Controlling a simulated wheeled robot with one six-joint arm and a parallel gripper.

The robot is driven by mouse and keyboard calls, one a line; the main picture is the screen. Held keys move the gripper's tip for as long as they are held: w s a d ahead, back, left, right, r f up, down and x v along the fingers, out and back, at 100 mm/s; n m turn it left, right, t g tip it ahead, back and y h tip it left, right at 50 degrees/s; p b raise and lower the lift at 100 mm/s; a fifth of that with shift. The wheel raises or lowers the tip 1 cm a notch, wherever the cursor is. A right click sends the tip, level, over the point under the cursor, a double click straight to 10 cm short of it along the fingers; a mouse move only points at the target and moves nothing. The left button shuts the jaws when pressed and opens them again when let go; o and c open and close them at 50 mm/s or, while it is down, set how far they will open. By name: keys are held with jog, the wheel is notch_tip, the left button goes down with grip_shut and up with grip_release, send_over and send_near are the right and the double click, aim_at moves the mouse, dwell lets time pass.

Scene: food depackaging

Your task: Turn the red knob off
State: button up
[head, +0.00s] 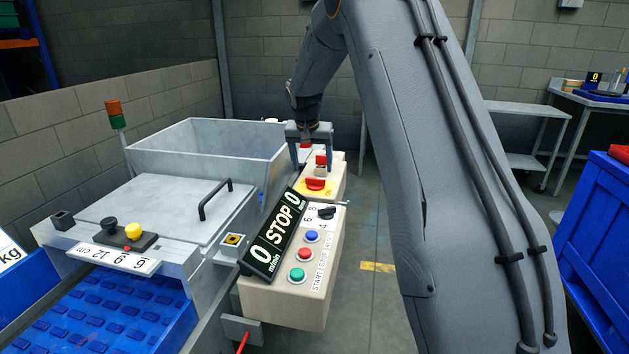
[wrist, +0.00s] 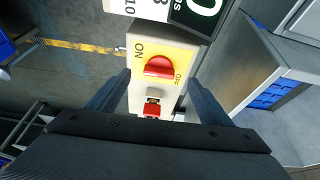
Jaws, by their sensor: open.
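The red knob (wrist: 158,67) sits on a yellow plate (wrist: 178,53) on a cream switch box. In the wrist view, "ON" is printed at the plate's left and "OFF" at its lower right. The knob's grip looks roughly crosswise there; I cannot tell its exact setting. The knob also shows in the head view (head: 315,185), just below my gripper (head: 311,158). My gripper is open and empty. In the wrist view my gripper (wrist: 160,79) has one finger on each side of the box, with the knob between and slightly beyond the tips. I see no contact with the knob.
A small red part (wrist: 151,109) on a pale block sits beside the knob, between the fingers. A control box (head: 285,297) with coloured buttons and a black STOP display (head: 275,236) stand in front. A metal hopper (head: 190,160) is at the left.

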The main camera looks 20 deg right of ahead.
aim_at(316, 178)
jog(key=shift+w+d+r+p+x, duration=0.15)
jog(key=shift+w+p+x, duration=0.15)
jog(key=shift+x, duration=1.1)
jog(key=shift+w+d+r+p+x, duration=0.1)
jog(key=shift+w+d+p+x, duration=0.2)
jog(key=shift+x, duration=1.1)
jog(key=shift+w+r+p+x, duration=0.1)
jog(key=shift+p+x, duration=0.3)
jog(key=shift+x, duration=1)
jog(key=c, duration=1)
